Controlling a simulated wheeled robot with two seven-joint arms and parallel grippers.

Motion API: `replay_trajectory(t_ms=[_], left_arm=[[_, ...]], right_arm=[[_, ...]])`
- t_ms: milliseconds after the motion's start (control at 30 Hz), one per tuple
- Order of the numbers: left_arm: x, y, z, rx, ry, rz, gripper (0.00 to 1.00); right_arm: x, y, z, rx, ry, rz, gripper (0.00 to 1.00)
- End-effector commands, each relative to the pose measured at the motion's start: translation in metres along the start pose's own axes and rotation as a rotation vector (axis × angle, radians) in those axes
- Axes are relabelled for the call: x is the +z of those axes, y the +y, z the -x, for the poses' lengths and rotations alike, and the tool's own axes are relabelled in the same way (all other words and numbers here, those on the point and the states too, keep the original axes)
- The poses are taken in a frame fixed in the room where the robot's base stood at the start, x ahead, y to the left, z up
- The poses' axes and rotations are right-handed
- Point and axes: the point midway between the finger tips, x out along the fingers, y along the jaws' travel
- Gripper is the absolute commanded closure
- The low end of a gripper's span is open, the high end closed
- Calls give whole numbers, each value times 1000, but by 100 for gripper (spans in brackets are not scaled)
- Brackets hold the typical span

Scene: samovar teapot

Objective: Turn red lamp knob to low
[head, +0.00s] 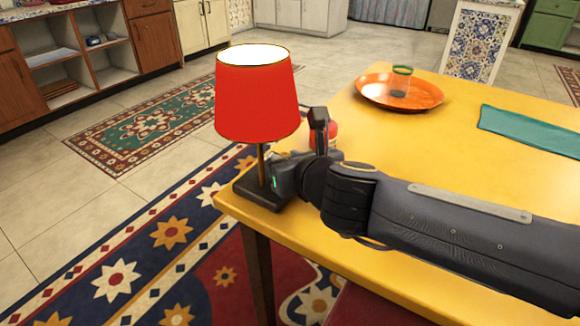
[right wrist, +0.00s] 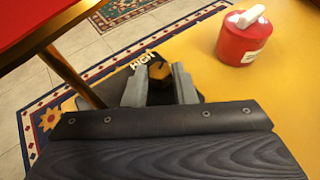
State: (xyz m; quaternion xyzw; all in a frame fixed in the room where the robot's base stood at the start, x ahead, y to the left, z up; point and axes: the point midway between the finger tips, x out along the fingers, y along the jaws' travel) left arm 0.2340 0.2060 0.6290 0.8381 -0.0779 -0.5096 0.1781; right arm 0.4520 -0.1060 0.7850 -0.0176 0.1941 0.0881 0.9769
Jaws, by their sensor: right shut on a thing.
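The red lamp (head: 257,98) stands upright at the left corner of the yellow table, on a dark base (head: 252,192) with a thin brass pole. Its shade (right wrist: 35,22) and pole (right wrist: 76,76) also show at the upper left in the right wrist view. The small dark knob (right wrist: 159,71) with a brass-coloured top sits between the fingers of my right gripper (right wrist: 158,86), which is shut on it. A "HIGH" label (right wrist: 143,59) shows just beyond the knob. In the head view my right gripper (head: 280,174) is low beside the pole and hides the knob. My left gripper is out of view.
A red canister with a white top (right wrist: 243,40) stands close by on the yellow table (head: 440,210). An orange tray (head: 368,92) holds a glass (head: 401,80) farther back. A teal cloth (head: 535,130) lies at the right. The middle of the table is clear.

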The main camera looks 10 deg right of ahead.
Motion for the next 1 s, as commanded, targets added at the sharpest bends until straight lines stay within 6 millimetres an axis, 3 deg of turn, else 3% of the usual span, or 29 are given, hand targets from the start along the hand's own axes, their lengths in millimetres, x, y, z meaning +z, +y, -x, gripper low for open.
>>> replay_trajectory(t_ms=[633, 667, 800, 1000], left_arm=[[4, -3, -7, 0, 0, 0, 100], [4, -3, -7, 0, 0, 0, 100], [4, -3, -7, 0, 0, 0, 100], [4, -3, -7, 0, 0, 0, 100]], right_arm=[[1, 1, 0, -48, -1, -21, 99], [1, 1, 0, -48, -1, -20, 73], [1, 1, 0, -48, -1, -20, 55], [0, 1, 0, -48, 0, -20, 54]])
